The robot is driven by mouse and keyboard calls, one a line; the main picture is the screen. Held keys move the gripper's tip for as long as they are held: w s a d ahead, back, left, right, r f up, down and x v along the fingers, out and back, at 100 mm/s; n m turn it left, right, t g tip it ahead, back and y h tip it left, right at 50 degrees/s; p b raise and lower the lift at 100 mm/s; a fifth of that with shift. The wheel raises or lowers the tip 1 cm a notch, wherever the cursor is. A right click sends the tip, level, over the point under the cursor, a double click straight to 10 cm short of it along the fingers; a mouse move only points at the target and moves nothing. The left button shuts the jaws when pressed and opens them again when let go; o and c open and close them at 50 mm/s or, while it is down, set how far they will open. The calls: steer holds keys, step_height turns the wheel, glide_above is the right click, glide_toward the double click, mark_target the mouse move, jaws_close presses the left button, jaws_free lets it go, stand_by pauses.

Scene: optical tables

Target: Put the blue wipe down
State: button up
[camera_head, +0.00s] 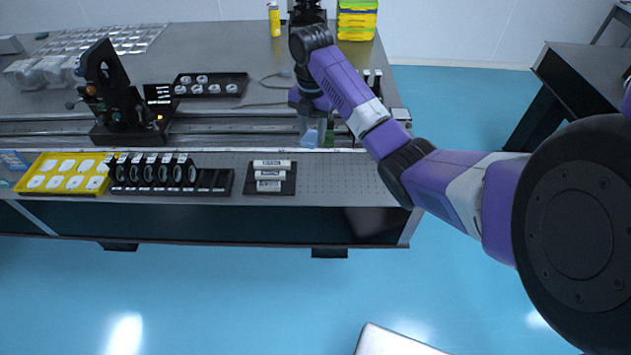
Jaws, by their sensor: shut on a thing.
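My gripper (316,122) is at the end of my purple and grey arm, low over the right part of the optical table (335,183). It is shut on a small light blue piece, which looks like the blue wipe (310,139). The wipe hangs below the fingers, near the metal rails. The fingertips are small and partly hidden by the wrist. I cannot tell whether the wipe touches the table. A small green object (329,138) shows just right of the wipe.
A black tray with white cylinders (270,177) lies in front of the gripper. Left of it are a black rack of optics (165,175) and a yellow tray (62,174). A black optical mount (115,100) stands further left. Bare perforated tabletop lies right of the cylinders.

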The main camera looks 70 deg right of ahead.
steer(key=shift+s+d+r, duration=0.2)
steer(key=shift+s+d, duration=0.05)
steer(key=shift+d, duration=0.2)
steer(key=b, duration=0.7)
glide_toward(316, 183)
steer(key=shift+f+n+p, duration=0.3)
steer(key=shift+f+p, duration=0.15)
steer(key=shift+f, duration=2.75)
steer(key=shift+f, duration=0.15)
steer(key=o, duration=1.3)
